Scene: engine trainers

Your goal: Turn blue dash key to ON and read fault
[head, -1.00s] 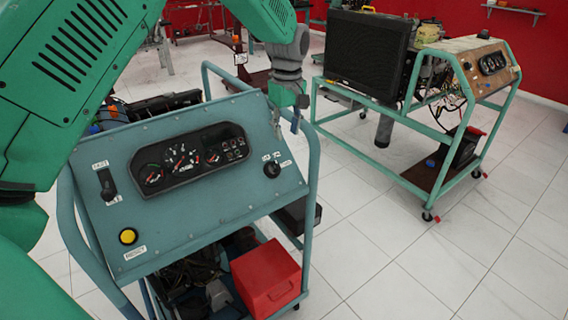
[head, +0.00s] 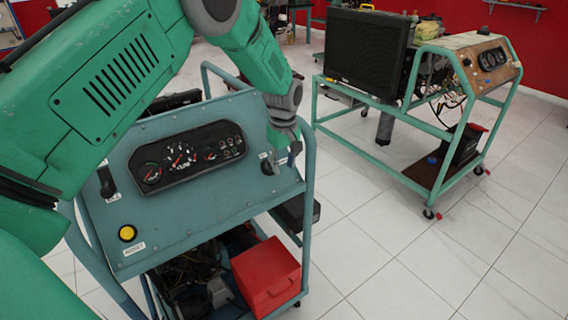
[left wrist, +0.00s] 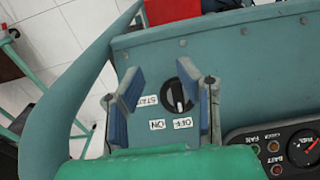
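The blue dash panel (head: 200,200) carries a black rotary key switch (head: 268,167) at its right end, partly covered by my gripper in the head view. In the left wrist view the key switch (left wrist: 178,96) is black with a white pointer line, which seems to point toward the OFF label (left wrist: 183,123). The ON label (left wrist: 157,125) and START label (left wrist: 147,100) sit beside it. My left gripper (head: 284,158) is open over the switch; its blue-padded fingers (left wrist: 166,100) stand on either side, the right one closer. Contact cannot be told. My right gripper is not in view.
A gauge cluster (head: 190,157) and a yellow button (head: 127,233) are on the same panel. A red box (head: 266,277) sits on the cart below. A second engine trainer (head: 420,110) stands at the right. White floor between them is free.

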